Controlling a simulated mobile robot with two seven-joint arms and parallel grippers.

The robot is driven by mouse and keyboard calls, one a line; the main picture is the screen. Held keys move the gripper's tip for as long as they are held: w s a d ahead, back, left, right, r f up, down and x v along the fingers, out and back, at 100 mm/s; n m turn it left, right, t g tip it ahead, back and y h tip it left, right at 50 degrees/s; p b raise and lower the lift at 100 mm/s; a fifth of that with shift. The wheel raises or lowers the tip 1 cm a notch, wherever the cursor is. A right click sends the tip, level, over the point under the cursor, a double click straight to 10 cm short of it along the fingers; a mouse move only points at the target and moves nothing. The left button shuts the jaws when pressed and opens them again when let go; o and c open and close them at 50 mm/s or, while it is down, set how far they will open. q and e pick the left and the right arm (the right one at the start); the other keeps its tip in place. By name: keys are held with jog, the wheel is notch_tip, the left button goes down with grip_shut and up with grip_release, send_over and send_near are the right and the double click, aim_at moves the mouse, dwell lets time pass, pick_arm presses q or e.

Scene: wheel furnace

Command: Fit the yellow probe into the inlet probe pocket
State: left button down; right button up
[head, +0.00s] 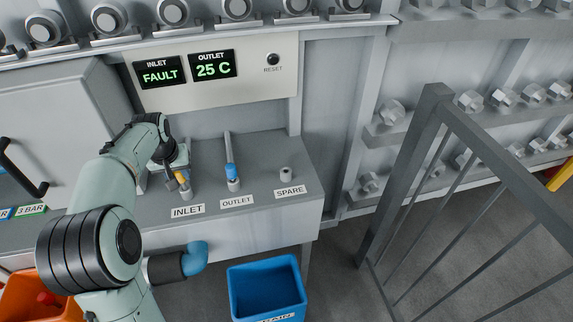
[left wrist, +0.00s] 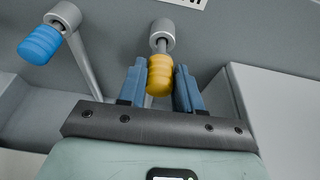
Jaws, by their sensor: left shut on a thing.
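The yellow probe (left wrist: 160,76) is between the blue fingers of my left gripper (left wrist: 160,84), which is shut on its grip. Its short metal shaft points at the grey inlet probe pocket (left wrist: 162,30) and meets its mouth in this view; I cannot tell how deep it is. In the head view the yellow probe (head: 182,177) is just above the inlet pocket (head: 186,193), behind the INLET label (head: 187,210). My left gripper (head: 175,165) is partly hidden by its arm there. The inlet display (head: 160,72) reads FAULT. My right gripper is not in view.
A blue probe (head: 231,170) stands in the outlet pocket (head: 234,185), close to the right. The spare pocket (head: 286,174) looks empty. A grey cabinet (head: 60,120) stands at left. A blue bin (head: 267,289) and grey railing (head: 440,100) are in front and right.

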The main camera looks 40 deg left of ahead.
pick_arm(q)
jog(key=shift+f+b, duration=0.65)
jog(key=shift+f, duration=0.3)
jog(key=c, duration=0.7)
grip_release()
jog(key=shift+c, duration=1.3)
notch_tip(320, 180, up, 5)
jog(key=p, duration=0.4)
jog(key=shift+p, duration=0.35)
jog(key=shift+r+p, duration=0.9)
jog(key=shift+r, duration=0.2)
